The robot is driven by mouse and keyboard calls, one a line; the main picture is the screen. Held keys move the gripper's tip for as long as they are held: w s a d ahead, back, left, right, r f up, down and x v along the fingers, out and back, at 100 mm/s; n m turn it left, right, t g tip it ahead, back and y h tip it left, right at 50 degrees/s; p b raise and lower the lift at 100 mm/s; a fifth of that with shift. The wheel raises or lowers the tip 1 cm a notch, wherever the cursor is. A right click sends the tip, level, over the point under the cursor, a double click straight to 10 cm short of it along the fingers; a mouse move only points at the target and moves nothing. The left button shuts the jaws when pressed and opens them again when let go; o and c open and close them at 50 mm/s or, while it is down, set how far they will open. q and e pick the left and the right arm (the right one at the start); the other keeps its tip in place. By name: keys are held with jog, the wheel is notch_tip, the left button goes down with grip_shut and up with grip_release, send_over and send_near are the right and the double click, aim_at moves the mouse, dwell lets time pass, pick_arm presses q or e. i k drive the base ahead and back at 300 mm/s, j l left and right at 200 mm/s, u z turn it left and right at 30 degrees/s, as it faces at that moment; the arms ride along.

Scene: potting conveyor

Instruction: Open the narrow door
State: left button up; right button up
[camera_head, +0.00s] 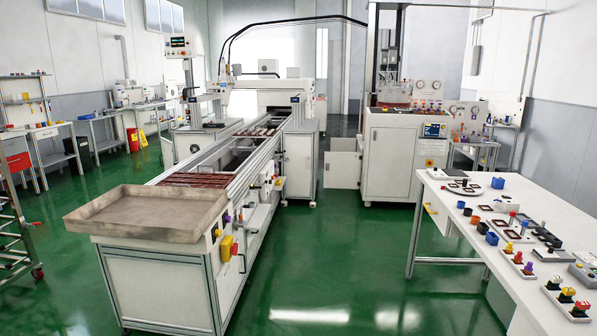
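A white machine cabinet (391,160) stands at the back right of centre. A low white panel (342,170) juts out from its left side near the floor and looks like a door leaf standing out from the cabinet. I cannot tell for sure whether it is the narrow door, and no handle on it can be made out. Neither of my grippers is in view.
A long conveyor bench (223,172) with a tray (150,213) on its near end stands left of centre. A white table (470,222) with many small parts is at the right. The green floor (335,250) between them is clear up to the cabinet.

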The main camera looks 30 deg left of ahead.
aim_at(297, 148)
jog(key=i+j+u, duration=0.2)
jog(key=i, duration=0.15)
jog(key=i+j+u, duration=0.2)
jog(key=i, duration=0.2)
jog(key=i+u, duration=0.3)
jog(key=i, duration=4.2)
